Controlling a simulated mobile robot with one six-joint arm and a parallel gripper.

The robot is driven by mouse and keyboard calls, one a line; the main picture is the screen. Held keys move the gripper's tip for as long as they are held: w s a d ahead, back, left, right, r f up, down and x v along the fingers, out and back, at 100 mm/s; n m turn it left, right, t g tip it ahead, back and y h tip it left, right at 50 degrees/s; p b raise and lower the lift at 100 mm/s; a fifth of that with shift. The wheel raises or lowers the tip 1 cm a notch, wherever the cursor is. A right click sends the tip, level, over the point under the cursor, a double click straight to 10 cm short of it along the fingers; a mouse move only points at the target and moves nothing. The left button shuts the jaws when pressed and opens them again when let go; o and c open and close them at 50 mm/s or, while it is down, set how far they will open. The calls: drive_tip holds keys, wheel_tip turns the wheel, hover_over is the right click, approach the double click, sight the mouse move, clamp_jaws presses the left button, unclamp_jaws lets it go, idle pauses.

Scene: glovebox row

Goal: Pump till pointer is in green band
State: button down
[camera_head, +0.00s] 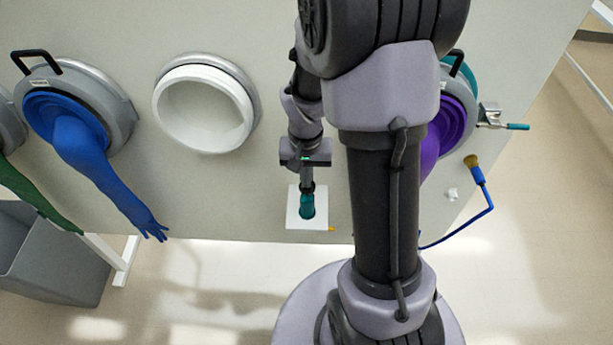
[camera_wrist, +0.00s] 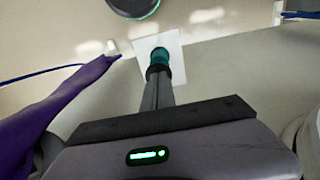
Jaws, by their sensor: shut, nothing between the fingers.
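A teal pump knob (camera_head: 307,208) sits on a white square plate (camera_head: 293,212) on the grey panel. It also shows in the wrist view (camera_wrist: 158,55), with the plate (camera_wrist: 173,40) around it. My gripper (camera_head: 307,188) is shut and empty, with its fingertips right at the teal knob. In the wrist view my gripper (camera_wrist: 157,72) covers the near side of the knob; I cannot tell whether they touch. A small orange piece (camera_head: 332,229) is at the plate's lower right corner. I can make out no dial, pointer or green band.
A blue glove (camera_head: 90,165) and a green glove (camera_head: 35,200) hang from ports at the left. A white open port (camera_head: 205,108) is beside my arm. A purple glove (camera_wrist: 50,115) hangs close by. A blue hose (camera_head: 478,215) and grey bin (camera_head: 45,265) stand apart.

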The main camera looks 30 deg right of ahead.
wheel_tip(320, 180, down, 4)
drive_tip(key=shift+r+b, duration=0.1)
drive_tip(key=shift+b, duration=1.1)
drive_tip(key=shift+s, duration=0.15)
drive_tip(key=shift+s+a, duration=0.1)
wheel_tip(320, 180, up, 14)
drive_tip(key=p, duration=0.5)
drive_tip(key=shift+w+r+p, duration=0.2)
drive_tip(key=shift+w+p, duration=0.15)
drive_tip(key=shift+p, duration=0.05)
drive_tip(key=shift+s+b, duration=0.1)
drive_tip(key=shift+b, duration=0.25)
